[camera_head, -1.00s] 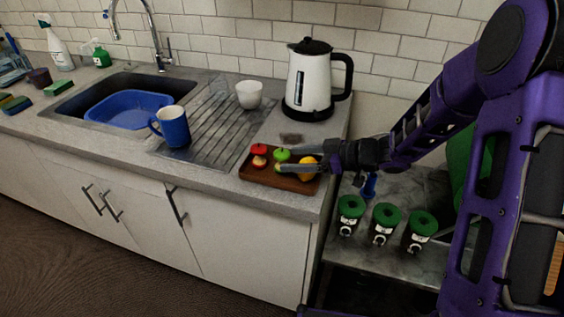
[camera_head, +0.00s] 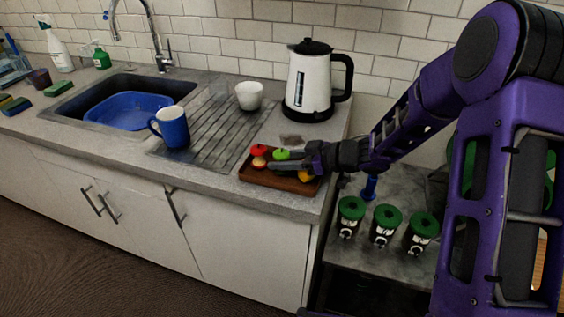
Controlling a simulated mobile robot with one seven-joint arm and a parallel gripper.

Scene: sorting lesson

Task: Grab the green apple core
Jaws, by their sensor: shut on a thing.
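The green apple core (camera_head: 281,154) is at the brown wooden tray (camera_head: 247,178) on the counter's front right corner. My gripper (camera_head: 277,160) reaches in from the right, low over the tray, and is shut on the green apple core. The fingers cover the core's lower part. I cannot tell whether the core still touches the tray.
A red apple core (camera_head: 259,151) stands just left of my fingers. A yellow-orange fruit (camera_head: 305,176) is partly hidden under my gripper. A white kettle (camera_head: 300,85) stands behind. Several green-lidded bins (camera_head: 386,215) stand on the lower surface at right.

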